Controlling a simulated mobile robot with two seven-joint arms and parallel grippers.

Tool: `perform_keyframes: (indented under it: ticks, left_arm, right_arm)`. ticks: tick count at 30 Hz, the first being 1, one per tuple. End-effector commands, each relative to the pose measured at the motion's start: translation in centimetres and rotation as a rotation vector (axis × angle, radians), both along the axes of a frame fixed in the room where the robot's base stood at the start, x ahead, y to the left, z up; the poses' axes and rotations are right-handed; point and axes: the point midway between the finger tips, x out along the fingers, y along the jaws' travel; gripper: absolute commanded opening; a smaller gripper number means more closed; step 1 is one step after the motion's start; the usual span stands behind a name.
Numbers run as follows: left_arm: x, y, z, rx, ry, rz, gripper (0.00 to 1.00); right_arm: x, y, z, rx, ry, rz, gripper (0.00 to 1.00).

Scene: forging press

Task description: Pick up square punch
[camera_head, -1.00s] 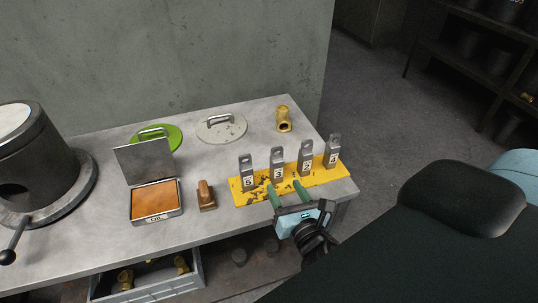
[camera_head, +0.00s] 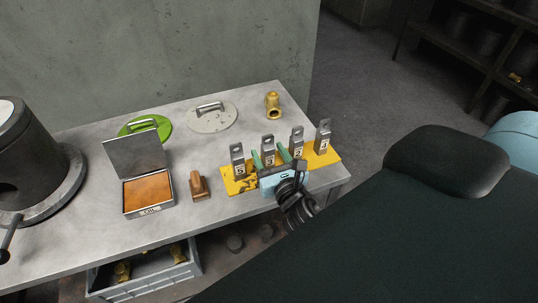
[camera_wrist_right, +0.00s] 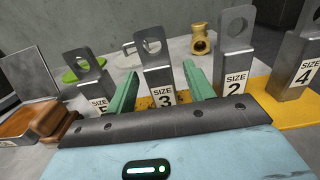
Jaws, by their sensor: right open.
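Several grey metal punches with holed tops stand upright in a row on a yellow holder (camera_head: 328,160). In the right wrist view their labels read size 5 (camera_wrist_right: 88,72), size 3 (camera_wrist_right: 157,66), size 2 (camera_wrist_right: 233,68) and size 4 (camera_wrist_right: 297,62). My right gripper (camera_head: 270,158) is open. Its green fingers stand on either side of the size 3 punch, which also shows in the head view (camera_head: 268,146); a gap shows beside each finger in the wrist view. The lower front of the holder is hidden by the gripper. My left gripper is out of view.
Left of the holder on the grey table (camera_head: 215,165) are a wooden block (camera_head: 198,186) and an open oil tin (camera_head: 148,193). Behind are a green lid (camera_head: 145,128), a grey lid (camera_head: 212,118) and a brass fitting (camera_head: 273,105). A dark cylinder (camera_head: 35,150) stands at far left.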

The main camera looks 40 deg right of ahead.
Motion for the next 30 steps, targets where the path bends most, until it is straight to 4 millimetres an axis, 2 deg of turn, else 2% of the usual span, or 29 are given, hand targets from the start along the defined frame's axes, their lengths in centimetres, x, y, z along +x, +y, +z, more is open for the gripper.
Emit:
perform_keyframes:
  ticks: [3, 6, 15, 27, 30]
  left_arm:
    - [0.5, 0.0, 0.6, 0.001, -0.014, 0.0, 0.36]
    - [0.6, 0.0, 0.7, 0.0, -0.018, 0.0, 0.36]
    - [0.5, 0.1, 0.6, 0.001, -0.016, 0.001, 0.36]
    - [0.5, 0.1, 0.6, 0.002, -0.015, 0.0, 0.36]
    - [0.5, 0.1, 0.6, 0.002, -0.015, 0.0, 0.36]
  right_arm:
    - [1.8, -0.5, 0.3, 0.001, -0.006, 0.0, 0.53]
    - [2.7, -0.7, 0.2, 0.0, -0.004, 0.0, 0.53]
    - [3.1, -0.8, 0.0, 0.0, -0.001, 0.001, 0.53]
    - [3.0, -0.8, 0.0, 0.001, -0.001, 0.001, 0.02]
    - [3.1, -0.8, 0.0, 0.001, -0.001, 0.001, 0.0]
